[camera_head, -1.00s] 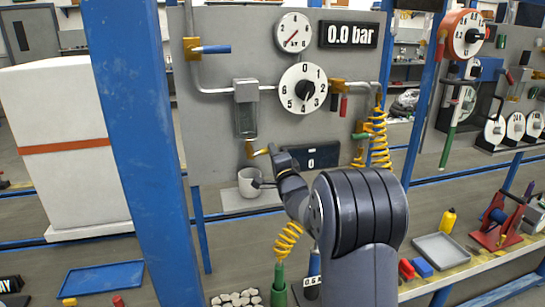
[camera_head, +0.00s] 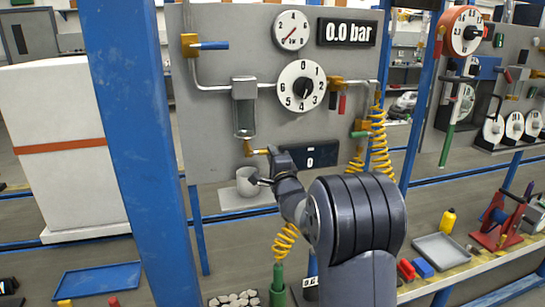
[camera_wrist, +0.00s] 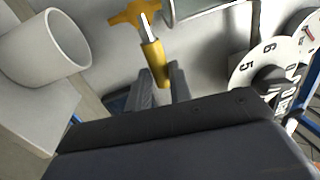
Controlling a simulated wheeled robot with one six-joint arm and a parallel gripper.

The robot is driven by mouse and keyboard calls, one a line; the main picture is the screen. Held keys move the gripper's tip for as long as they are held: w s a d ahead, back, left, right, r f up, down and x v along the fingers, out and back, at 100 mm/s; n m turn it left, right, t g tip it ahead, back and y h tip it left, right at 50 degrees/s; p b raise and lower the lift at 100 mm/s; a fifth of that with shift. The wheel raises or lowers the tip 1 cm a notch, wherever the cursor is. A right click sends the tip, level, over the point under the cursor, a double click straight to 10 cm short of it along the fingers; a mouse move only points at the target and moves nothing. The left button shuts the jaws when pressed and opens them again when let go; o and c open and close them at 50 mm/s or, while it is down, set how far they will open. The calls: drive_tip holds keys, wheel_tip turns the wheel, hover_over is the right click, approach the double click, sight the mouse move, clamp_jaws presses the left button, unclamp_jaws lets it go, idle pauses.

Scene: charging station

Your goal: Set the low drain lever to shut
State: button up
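The low drain lever (camera_head: 259,151) is a small yellow valve under the clear bowl on the grey panel, its handle pointing right in the head view. In the wrist view its yellow valve body (camera_wrist: 133,14), short metal stem and yellow handle sleeve (camera_wrist: 154,62) show clearly. My gripper (camera_head: 272,160) is at the handle's end. In the wrist view my gripper (camera_wrist: 161,80) has its two dark fingers apart, one on each side of the sleeve's end. A gap shows there; contact is not clear.
A white cup (camera_head: 247,181) stands on a small ledge below the lever, close to my gripper; it also shows in the wrist view (camera_wrist: 45,47). The clear bowl (camera_head: 244,117), a numbered dial (camera_head: 302,70) and a dark display (camera_head: 318,157) are nearby. A blue post (camera_head: 135,150) stands left.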

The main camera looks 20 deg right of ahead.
drive_tip(key=o, duration=0.4)
drive_tip(key=s, duration=0.3)
drive_tip(key=s+f+b, duration=0.1)
drive_tip(key=s, duration=0.3)
drive_tip(key=s+f+b, duration=0.1)
drive_tip(key=s, duration=0.2)
drive_tip(key=shift+s, duration=0.3)
drive_tip(key=w, duration=0.3)
drive_tip(key=w+r+p, duration=0.1)
drive_tip(key=w, duration=0.3)
drive_tip(key=w+r+p, duration=0.1)
drive_tip(key=w, duration=0.2)
drive_tip(key=shift+w, duration=0.35)
drive_tip(key=shift+s, duration=0.1)
